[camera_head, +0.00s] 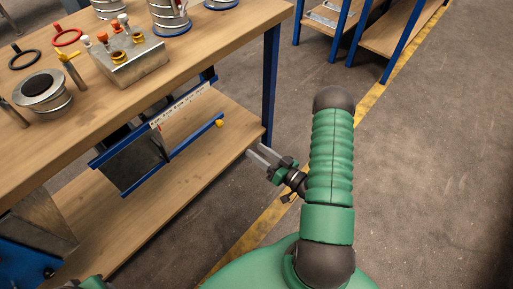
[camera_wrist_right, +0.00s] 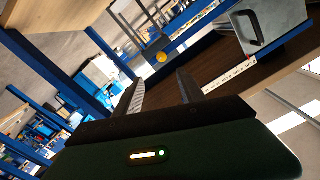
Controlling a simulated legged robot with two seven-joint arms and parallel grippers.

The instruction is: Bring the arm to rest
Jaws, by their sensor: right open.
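My right arm (camera_head: 331,170) is green with dark joints and rises in the middle of the head view. Its gripper (camera_head: 258,154) points left toward the workbench's lower shelf and is apart from it. In the right wrist view the two fingers of the gripper (camera_wrist_right: 160,90) stand apart with nothing between them. A small green part at the bottom left edge of the head view may be my left arm; my left gripper does not show.
A wooden workbench (camera_head: 190,60) with blue legs stands at left, holding a metal block (camera_head: 130,62), rings and duct pieces. Below hangs a blue-railed rack (camera_head: 165,150) above a lower shelf (camera_head: 170,205). Another shelf (camera_head: 385,35) stands behind. The floor (camera_head: 430,150) at right is clear.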

